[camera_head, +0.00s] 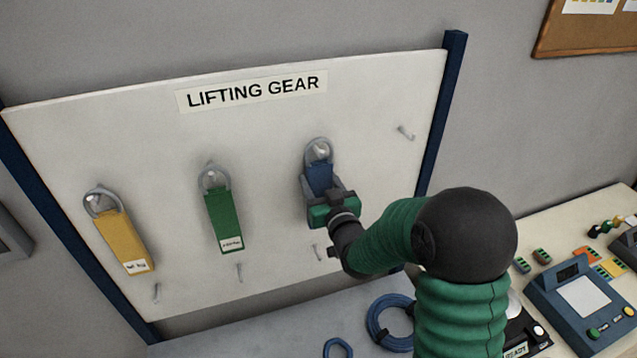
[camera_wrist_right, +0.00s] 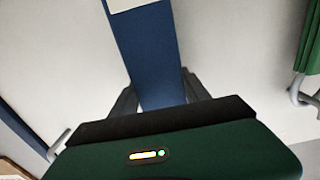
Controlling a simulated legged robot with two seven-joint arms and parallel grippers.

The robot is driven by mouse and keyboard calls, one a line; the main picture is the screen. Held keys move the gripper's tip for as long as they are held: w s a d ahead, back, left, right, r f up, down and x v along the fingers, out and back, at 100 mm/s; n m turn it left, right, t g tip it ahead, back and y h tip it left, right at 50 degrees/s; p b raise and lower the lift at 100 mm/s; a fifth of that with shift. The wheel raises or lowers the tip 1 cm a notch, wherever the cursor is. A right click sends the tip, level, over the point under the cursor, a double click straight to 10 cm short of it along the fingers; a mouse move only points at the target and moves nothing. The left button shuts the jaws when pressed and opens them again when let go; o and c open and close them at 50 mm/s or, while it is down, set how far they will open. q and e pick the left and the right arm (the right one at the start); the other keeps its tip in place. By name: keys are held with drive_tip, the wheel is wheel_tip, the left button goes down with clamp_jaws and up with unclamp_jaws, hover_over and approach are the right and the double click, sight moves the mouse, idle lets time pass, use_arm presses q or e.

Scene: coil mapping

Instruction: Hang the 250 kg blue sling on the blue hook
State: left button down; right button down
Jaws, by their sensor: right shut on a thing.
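The blue sling (camera_head: 319,178) hangs upright in front of the white board, below a grey metal ring (camera_head: 309,157). A light peg tip (camera_head: 321,151) shows inside the ring; I cannot tell whether the ring rests on it. No hook looks blue. My right gripper (camera_head: 333,205) is shut on the sling's strap and hides its lower part in the head view. In the right wrist view, the blue strap (camera_wrist_right: 150,55) runs between the fingers (camera_wrist_right: 160,100), with a corner of a white label at the top. My left gripper is not in view.
A yellow sling (camera_head: 122,240) and a green sling (camera_head: 222,219) hang to the left. An empty hook (camera_head: 405,132) is at the upper right. Below, a bench (camera_head: 250,340) holds a coiled blue cable (camera_head: 377,322); a blue device (camera_head: 580,300) stands at right.

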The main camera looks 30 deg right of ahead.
sight(321, 186)
drive_tip(key=shift+b+v, duration=0.4)
drive_tip(key=shift+v, duration=1.35)
drive_tip(key=shift+s, duration=0.1)
drive_tip(key=shift+s+a+r, duration=0.1)
drive_tip(key=shift+s+a, duration=0.05)
drive_tip(key=shift+s, duration=0.45)
